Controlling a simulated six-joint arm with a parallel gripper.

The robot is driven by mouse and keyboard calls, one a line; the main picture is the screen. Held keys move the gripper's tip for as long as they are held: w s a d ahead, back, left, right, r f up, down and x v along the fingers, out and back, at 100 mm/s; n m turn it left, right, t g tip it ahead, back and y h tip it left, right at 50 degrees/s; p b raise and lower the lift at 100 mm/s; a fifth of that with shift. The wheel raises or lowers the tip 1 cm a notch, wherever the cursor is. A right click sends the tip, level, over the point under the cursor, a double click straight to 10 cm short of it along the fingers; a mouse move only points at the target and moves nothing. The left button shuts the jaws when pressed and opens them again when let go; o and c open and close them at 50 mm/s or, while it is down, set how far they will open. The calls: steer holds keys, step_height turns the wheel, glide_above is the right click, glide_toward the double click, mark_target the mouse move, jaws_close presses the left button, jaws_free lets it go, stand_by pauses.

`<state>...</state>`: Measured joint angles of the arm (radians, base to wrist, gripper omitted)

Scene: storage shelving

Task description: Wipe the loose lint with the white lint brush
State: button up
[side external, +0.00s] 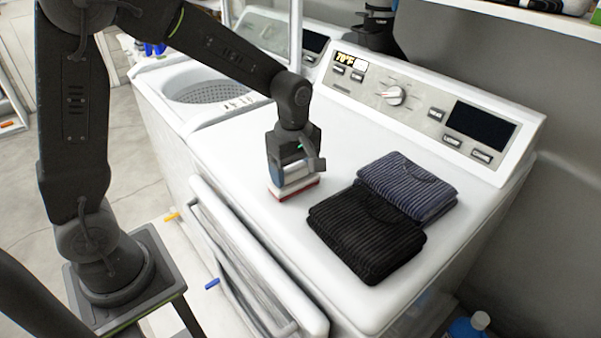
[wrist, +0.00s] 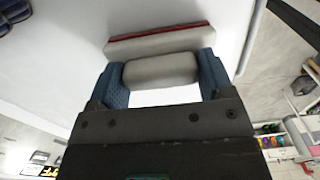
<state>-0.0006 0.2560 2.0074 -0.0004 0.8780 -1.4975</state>
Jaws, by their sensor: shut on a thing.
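The white lint brush (side external: 294,189), with a red strip along its bottom, is held upright in my gripper (side external: 292,168) above or on the white machine top (side external: 250,165). I cannot tell whether it touches the surface. In the wrist view the brush (wrist: 160,42) shows as a white head with a red edge, its thick white grip clamped between the blue fingers of my gripper (wrist: 162,72). The loose lint cannot be made out in either view.
A black folded striped garment (side external: 366,232) and a blue-grey one (side external: 408,185) lie to the right of the brush. A control panel (side external: 420,110) rises at the back. A second machine (side external: 205,90) stands at the left. The top's near-left part is clear.

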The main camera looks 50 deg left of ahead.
steer(key=shift+a, duration=0.1)
steer(key=shift+r, duration=3)
steer(key=shift+r, duration=0.1)
steer(key=shift+r, duration=1.4)
